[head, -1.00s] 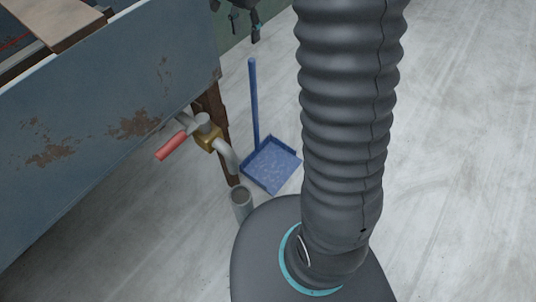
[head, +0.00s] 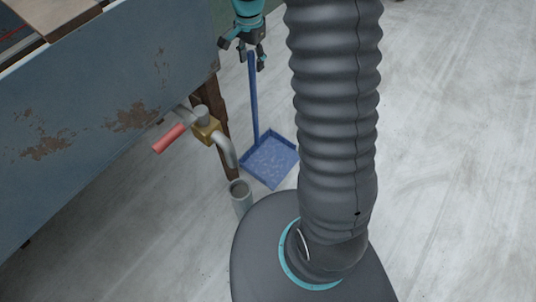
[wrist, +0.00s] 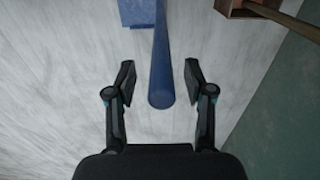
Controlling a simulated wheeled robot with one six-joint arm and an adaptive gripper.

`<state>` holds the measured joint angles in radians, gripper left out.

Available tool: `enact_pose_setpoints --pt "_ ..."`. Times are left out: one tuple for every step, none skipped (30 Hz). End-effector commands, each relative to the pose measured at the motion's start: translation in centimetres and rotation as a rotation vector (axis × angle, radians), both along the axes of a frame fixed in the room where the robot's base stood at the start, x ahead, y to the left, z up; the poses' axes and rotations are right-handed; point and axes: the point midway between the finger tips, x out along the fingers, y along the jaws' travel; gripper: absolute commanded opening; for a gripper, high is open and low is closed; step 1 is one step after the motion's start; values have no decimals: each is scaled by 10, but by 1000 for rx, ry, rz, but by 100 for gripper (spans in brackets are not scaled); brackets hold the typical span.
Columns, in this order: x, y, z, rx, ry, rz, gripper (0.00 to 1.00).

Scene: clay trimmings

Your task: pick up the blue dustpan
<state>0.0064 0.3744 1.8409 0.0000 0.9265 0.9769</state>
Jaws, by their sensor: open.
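The blue dustpan (head: 270,160) stands on the pale floor beside the table leg, its long blue handle (head: 253,98) upright. My gripper (head: 250,56) is at the top end of the handle in the head view. In the wrist view my gripper (wrist: 159,85) is open, one finger on each side of the handle (wrist: 161,60), with gaps on both sides. Part of the pan (wrist: 138,12) shows at the top of the wrist view. I cannot tell how far the fingers reach down the handle.
A rusty blue-grey trough table (head: 85,135) stands at left, with a wooden leg (head: 216,120). A valve with a red handle (head: 168,138) and a pipe juts from it above a grey cylindrical container (head: 240,192). The floor (head: 450,150) at right is clear.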

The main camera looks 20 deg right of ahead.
Motion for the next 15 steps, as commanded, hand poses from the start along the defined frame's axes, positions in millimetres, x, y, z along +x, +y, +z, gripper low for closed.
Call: enact_pose_setpoints --pt "0 1 -7 0 4 1 53" --pt "0 1 -9 0 2 1 53" --pt "0 1 -11 0 0 1 53" --pt "0 1 -12 0 0 1 53" --pt "0 1 -13 0 0 1 53" --pt "0 1 -13 0 0 1 53" --pt "0 1 -13 0 0 1 53" --pt "0 1 -13 1 -1 1 53" --pt "0 1 -13 0 0 1 53" --pt "0 1 -13 0 0 1 53" --pt "0 1 -13 0 0 1 53" --pt "0 1 -13 0 0 1 48" --pt "0 1 -13 0 0 1 40" --pt "0 1 -13 0 0 1 33" --pt "0 1 -13 0 0 1 23"
